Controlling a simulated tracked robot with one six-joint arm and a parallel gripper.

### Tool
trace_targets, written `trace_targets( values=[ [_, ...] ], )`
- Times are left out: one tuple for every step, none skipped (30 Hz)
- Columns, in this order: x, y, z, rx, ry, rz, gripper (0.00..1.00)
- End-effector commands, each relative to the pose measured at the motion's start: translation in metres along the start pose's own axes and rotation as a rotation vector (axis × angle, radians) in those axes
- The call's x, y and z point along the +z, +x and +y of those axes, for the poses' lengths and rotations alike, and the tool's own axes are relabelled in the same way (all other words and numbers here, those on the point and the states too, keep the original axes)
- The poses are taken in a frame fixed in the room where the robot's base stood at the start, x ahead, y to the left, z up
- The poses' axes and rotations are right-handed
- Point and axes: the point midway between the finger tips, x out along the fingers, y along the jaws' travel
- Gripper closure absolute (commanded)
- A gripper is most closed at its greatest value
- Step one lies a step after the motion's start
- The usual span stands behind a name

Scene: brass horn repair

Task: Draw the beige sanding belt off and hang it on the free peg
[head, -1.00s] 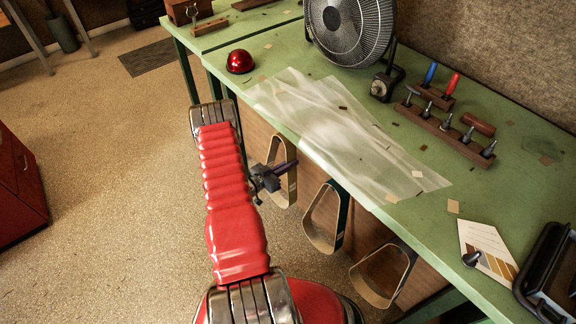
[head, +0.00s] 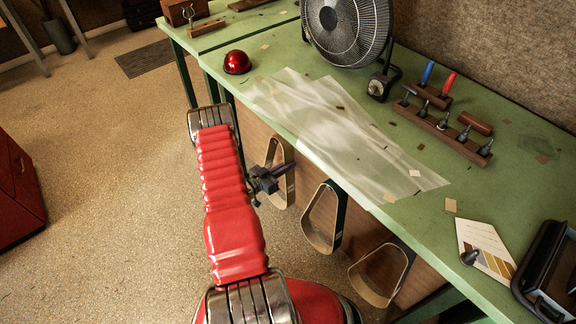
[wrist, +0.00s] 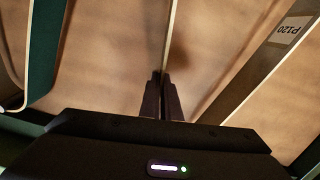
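Three looped sanding belts hang at the bench front in the head view: a left one (head: 269,152), a middle one (head: 311,207) and a right one (head: 362,287). A wider belt strip labelled P120 (wrist: 288,32) slants at the right.
The green bench top (head: 440,210) overhangs the belts and carries a clear sheet (head: 330,130), a fan (head: 350,30), a red dome (head: 237,62) and a tool rack (head: 440,125). Open floor (head: 100,180) lies left.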

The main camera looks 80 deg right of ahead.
Motion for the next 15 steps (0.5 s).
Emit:
trace_targets(
  values=[
    [0.0004,0.0001,-0.0002,0.000,0.001,0.001,1.00],
    [0.0006,0.0002,-0.0003,0.000,0.001,0.001,1.00],
    [0.0009,0.0002,-0.0003,0.000,0.001,0.001,1.00],
    [0.0011,0.0002,-0.0004,0.000,0.001,0.001,1.00],
    [0.0012,0.0002,-0.0004,0.000,0.001,0.001,1.00],
    [0.0012,0.0002,-0.0004,0.000,0.001,0.001,1.00],
    [0.0012,0.0002,-0.0004,0.000,0.001,0.001,1.00],
    [0.0012,0.0002,-0.0003,0.000,0.001,0.001,1.00],
    [0.0012,0.0002,-0.0003,0.000,0.001,0.001,1.00],
    [0.0012,0.0002,-0.0003,0.000,0.001,0.001,1.00],
    [0.0012,0.0002,-0.0003,0.000,0.001,0.001,1.00],
    [0.0012,0.0002,-0.0003,0.000,0.001,0.001,0.95],
    [0.0012,0.0002,-0.0003,0.000,0.001,0.001,0.93],
    [0.0013,0.0002,-0.0003,0.000,0.001,0.001,0.91],
    [0.0013,0.0002,-0.0003,0.000,0.000,0.000,0.88]
  ],
)
